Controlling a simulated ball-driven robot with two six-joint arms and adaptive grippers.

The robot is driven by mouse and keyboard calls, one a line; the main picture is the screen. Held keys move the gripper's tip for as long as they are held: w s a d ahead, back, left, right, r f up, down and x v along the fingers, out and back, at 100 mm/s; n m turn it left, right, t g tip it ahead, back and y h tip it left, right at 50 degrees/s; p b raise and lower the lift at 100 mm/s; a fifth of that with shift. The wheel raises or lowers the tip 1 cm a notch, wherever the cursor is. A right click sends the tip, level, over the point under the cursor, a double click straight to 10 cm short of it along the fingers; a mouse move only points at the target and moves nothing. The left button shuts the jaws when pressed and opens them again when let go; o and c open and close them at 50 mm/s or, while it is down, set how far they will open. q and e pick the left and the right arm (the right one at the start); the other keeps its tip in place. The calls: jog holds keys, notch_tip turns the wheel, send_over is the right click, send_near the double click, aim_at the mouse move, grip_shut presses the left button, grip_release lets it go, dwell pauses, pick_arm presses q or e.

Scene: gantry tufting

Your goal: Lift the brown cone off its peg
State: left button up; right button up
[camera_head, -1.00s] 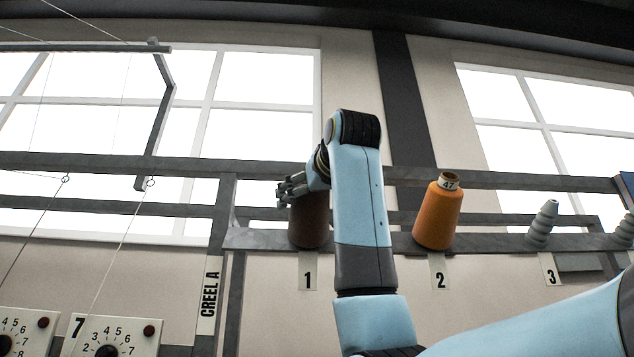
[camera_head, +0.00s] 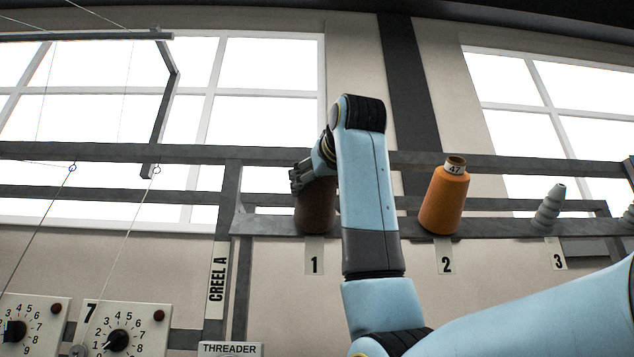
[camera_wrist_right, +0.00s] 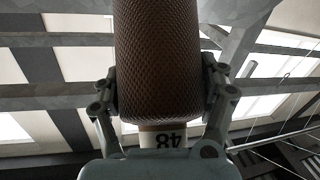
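The brown cone (camera_head: 317,210) stands at the label 1 place on the creel rail, its lower end at the rail. Its peg is hidden. My right gripper (camera_head: 301,178) is at its upper part, and my right forearm covers the cone's right side. In the right wrist view the cone (camera_wrist_right: 157,60) with a white "48" tag on its end lies between the two fingers of the gripper (camera_wrist_right: 160,92). The fingers sit against both its sides, so the gripper appears shut on it. My left gripper is not in view.
An orange cone (camera_head: 445,201) marked 47 stands at label 2, right of my forearm. A grey ribbed holder (camera_head: 549,209) is at label 3. Grey rails run behind and below the cones. Thin threads and dial panels (camera_head: 124,329) are at the left.

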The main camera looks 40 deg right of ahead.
jog(key=c, duration=1.1)
jog(key=shift+a+r, duration=0.1)
jog(key=shift+s+a+r, duration=0.2)
jog(key=shift+s+r, duration=0.1)
jog(key=shift+s, duration=0.05)
jog(key=shift+s+a+r, duration=0.2)
jog(key=shift+s+r, duration=0.15)
jog(key=shift+r, duration=0.05)
jog(key=shift+s+a+r, duration=0.9)
jog(key=shift+s+r, duration=0.25)
jog(key=shift+s, duration=0.3)
jog(key=shift+s+a+r, duration=0.85)
jog(key=shift+s+r, duration=0.3)
jog(key=shift+s, duration=0.25)
jog(key=shift+s+a+r, duration=0.9)
jog(key=shift+s+r, duration=0.25)
jog(key=shift+s, duration=0.3)
